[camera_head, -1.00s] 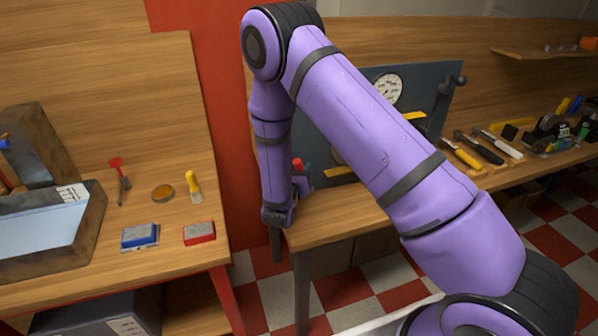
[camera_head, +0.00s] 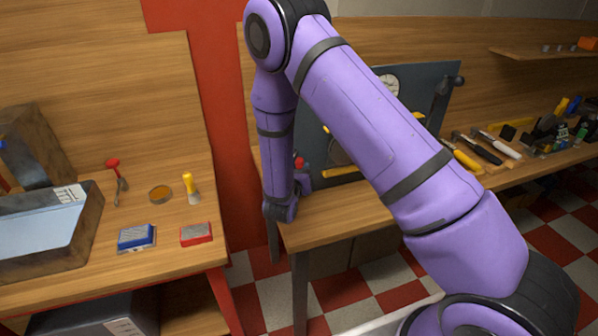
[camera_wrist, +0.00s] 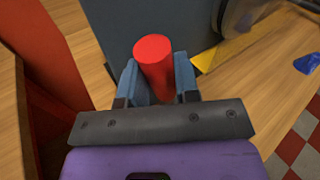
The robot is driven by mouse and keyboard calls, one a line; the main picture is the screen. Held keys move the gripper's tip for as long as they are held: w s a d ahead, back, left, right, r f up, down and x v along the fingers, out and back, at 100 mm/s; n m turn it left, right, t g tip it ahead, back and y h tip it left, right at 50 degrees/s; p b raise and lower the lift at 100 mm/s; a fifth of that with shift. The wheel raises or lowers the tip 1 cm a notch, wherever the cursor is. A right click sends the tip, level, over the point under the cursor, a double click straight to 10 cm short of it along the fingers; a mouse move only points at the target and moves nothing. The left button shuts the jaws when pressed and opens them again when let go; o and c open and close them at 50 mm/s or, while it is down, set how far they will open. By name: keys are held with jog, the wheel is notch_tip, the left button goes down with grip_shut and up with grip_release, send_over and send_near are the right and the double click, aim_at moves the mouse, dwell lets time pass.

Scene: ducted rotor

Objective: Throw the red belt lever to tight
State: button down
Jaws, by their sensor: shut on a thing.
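The red belt lever's cylindrical grip (camera_wrist: 153,58) stands between my gripper's two fingers in the wrist view. My gripper (camera_wrist: 156,82) is shut on it, with a finger against each side. In the head view a small part of the red lever (camera_head: 299,163) shows beside my forearm, in front of the grey panel (camera_head: 345,140). My arm hides most of the lever and the middle of that panel. The lever's foot and any tight mark are hidden.
A gauge (camera_head: 391,84) and a dark handle (camera_head: 449,88) are on the panel. Several hand tools (camera_head: 480,148) lie on the bench to the right. A separate bench at left holds a tray (camera_head: 92,222), a blue block (camera_head: 137,238) and a red block (camera_head: 196,234).

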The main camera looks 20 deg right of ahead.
jog(key=shift+d+r+m+g+y, duration=0.2)
jog(key=shift+d+m+g+y, duration=0.3)
jog(key=shift+d+m, duration=0.4)
jog(key=shift+d+f+m+g+y, duration=0.15)
jog(key=shift+d+m+g+y, duration=0.25)
jog(key=shift+d+m+y, duration=0.65)
jog(key=shift+d, duration=0.25)
jog(key=c, duration=0.8)
grip_release()
jog(key=shift+h, duration=0.35)
jog(key=shift+c, duration=0.2)
